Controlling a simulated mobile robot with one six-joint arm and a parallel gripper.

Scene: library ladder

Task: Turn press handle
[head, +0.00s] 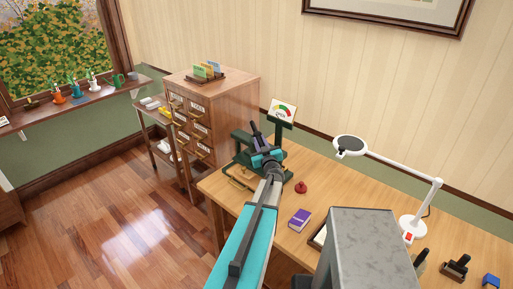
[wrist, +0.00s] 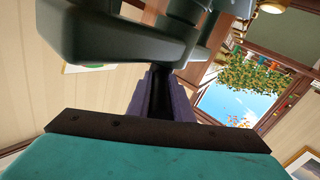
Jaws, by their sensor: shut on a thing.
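The dark green press (head: 243,178) stands on the far left end of the wooden table, its top partly hidden behind my arm. My gripper (head: 257,138) is at the top of the press. In the wrist view, my gripper's fingers (wrist: 164,90) reach up to the dark grey-green press handle (wrist: 120,38), which fills the upper middle of the picture. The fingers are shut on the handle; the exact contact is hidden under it. A gauge (head: 283,110) with a green, yellow and red dial stands behind the press.
On the table (head: 265,212) are a red knob-like piece (head: 300,187), a purple book (head: 299,219), and a white lamp (head: 411,225) at the right. A wooden drawer cabinet (head: 215,110) stands close behind and left of the press. The floor at left is clear.

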